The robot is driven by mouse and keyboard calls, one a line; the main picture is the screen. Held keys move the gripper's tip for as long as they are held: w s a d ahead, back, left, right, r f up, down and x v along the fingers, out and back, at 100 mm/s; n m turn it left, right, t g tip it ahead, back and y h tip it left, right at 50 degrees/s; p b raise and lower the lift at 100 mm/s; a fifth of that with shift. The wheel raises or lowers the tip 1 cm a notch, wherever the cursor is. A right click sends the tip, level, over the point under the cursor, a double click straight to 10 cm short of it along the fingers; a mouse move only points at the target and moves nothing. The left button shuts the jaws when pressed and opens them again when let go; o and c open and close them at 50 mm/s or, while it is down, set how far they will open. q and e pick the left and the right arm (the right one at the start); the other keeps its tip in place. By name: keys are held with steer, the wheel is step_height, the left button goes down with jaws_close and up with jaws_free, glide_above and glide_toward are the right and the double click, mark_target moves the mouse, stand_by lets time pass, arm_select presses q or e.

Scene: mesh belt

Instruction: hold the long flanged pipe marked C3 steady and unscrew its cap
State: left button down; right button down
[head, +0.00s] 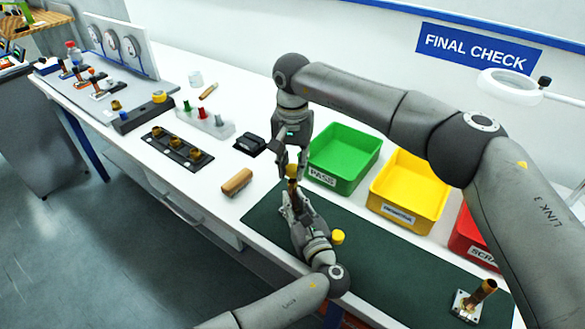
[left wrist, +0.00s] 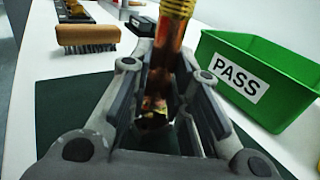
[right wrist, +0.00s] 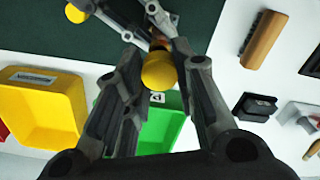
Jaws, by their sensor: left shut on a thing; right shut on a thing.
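The copper-coloured pipe (head: 292,187) stands roughly upright above the green mat, between my two grippers. My left gripper (head: 292,202) is shut on its lower part. In the left wrist view the pipe (left wrist: 166,58) rises between the fingers, with a yellow ridged piece (left wrist: 179,7) at its top. My right gripper (head: 291,164) comes from above and is shut on the yellow cap (right wrist: 158,71) at the pipe's top end. I cannot read a C3 mark, and the fingers hide much of the pipe. I cannot tell how far the cap is turned.
A loose yellow cap (head: 338,237) and another flanged pipe (head: 478,299) are on the green mat (head: 385,285). Green (head: 345,158), yellow (head: 413,190) and red (head: 470,243) bins line the back. A brush (head: 237,182) lies left of the mat.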

step_height(320, 180, up, 3)
steer(key=shift+f, duration=0.2)
arm_select(q)
steer(key=c, duration=1.3)
jaws_free()
steer(key=shift+o, duration=0.2)
